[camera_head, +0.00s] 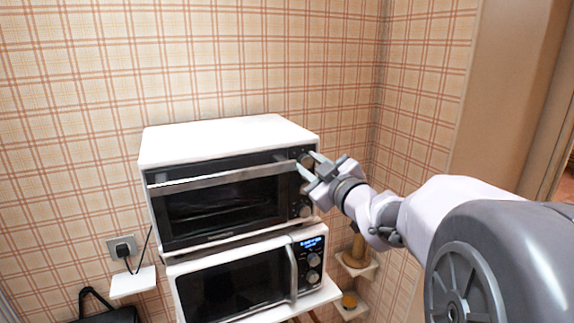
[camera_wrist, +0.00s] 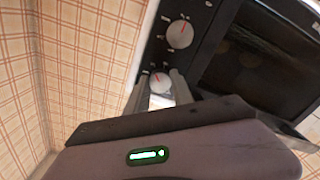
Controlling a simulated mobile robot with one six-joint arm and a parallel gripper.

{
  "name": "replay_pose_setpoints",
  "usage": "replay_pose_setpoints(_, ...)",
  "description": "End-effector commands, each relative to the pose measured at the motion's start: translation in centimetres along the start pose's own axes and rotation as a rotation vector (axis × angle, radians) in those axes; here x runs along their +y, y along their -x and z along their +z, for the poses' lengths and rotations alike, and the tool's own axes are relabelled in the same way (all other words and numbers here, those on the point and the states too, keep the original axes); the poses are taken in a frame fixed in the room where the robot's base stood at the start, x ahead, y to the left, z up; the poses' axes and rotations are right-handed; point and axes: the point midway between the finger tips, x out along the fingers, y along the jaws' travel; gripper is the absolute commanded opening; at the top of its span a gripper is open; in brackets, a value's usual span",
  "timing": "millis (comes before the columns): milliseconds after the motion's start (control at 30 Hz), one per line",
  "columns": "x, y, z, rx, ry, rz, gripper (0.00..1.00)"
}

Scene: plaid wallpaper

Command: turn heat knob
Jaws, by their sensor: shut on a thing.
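A white toaster oven (camera_head: 228,136) with a dark glass door has a black control panel on its right side. My gripper (camera_head: 309,166) is at the top of that panel, its fingers around the upper knob (camera_head: 305,159). In the wrist view, my gripper (camera_wrist: 161,92) has one finger on each side of this grey knob (camera_wrist: 160,82), which has a red pointer line. Another knob with a red line (camera_wrist: 180,33) shows apart from the fingers. A lower knob (camera_head: 306,211) shows in the head view. Which knob is marked for heat is too small to read.
A microwave (camera_head: 232,288) with a lit display stands on a white shelf below the oven. Small corner shelves (camera_head: 357,268) hold items to the right. A plugged socket (camera_head: 122,248) is on the plaid wall at left. The space in front of the oven door looks clear.

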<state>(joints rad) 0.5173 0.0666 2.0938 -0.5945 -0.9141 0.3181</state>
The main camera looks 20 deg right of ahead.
Motion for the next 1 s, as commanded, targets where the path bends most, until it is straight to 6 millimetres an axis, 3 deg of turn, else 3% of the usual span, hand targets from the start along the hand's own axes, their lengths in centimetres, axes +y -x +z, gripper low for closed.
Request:
replay_pose_setpoints(67,0.0,0.0,0.0,0.000,0.001,0.000,0.00)
replay_pose_setpoints(100,0.0,0.0,0.0,0.000,0.001,0.000,0.30)
replay_pose_setpoints(133,0.0,0.0,0.0,0.000,0.001,0.000,0.36)
replay_pose_setpoints(433,0.0,0.1,0.0,0.000,0.001,0.000,0.38)
replay_pose_setpoints(567,0.1,1.2,0.0,0.000,0.002,0.003,0.38)
replay_pose_setpoints(667,0.1,3.4,0.0,-0.001,0.002,0.004,0.38)
replay_pose_setpoints(1000,0.3,13.7,-0.1,-0.002,0.003,0.006,0.38)
